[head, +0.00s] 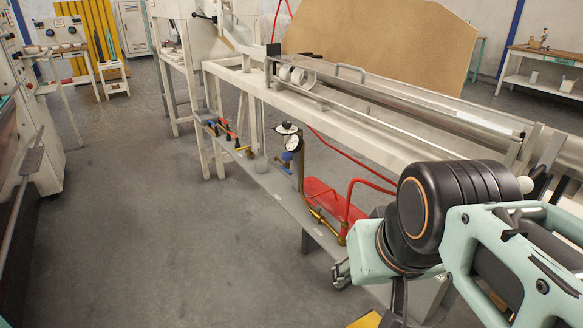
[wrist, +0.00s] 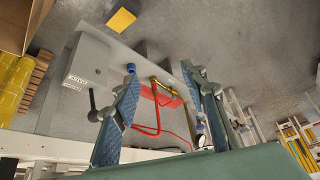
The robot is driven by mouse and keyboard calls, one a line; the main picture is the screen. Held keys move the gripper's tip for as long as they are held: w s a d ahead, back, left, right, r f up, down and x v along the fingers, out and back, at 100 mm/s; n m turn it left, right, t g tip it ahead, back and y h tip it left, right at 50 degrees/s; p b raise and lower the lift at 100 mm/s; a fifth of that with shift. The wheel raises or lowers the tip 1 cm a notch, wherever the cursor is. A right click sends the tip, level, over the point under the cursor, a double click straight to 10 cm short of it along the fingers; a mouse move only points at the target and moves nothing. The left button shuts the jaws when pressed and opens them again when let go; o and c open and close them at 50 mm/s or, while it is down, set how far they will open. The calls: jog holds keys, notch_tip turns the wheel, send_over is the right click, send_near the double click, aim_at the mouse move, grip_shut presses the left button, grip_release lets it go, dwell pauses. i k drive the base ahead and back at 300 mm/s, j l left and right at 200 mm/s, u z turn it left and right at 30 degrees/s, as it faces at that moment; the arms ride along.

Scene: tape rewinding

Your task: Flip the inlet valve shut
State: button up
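My gripper (wrist: 160,72) is open in the wrist view, its two blue-padded fingers wide apart with nothing held between them. Beyond the gap, brass pipework (wrist: 157,87) and a red pipe (wrist: 152,130) show. A small blue knob (wrist: 131,68) appears at the left fingertip; I cannot tell if they touch. Which part is the inlet valve is not clear. My arm hides most of the gripper in the head view.
A grey labelled box (wrist: 88,72) with a black lever is left of the fingers in the wrist view. Open floor (head: 150,220) lies left of the bench.

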aim_at(318, 208)
jog(key=i+j+z, duration=0.4)
jog(key=j, duration=0.3)
jog(key=i+j+z, duration=0.45)
jog(key=j, duration=0.3)
jog(key=k, duration=0.2)
jog(key=l+u, duration=0.05)
jog(key=l, duration=0.05)
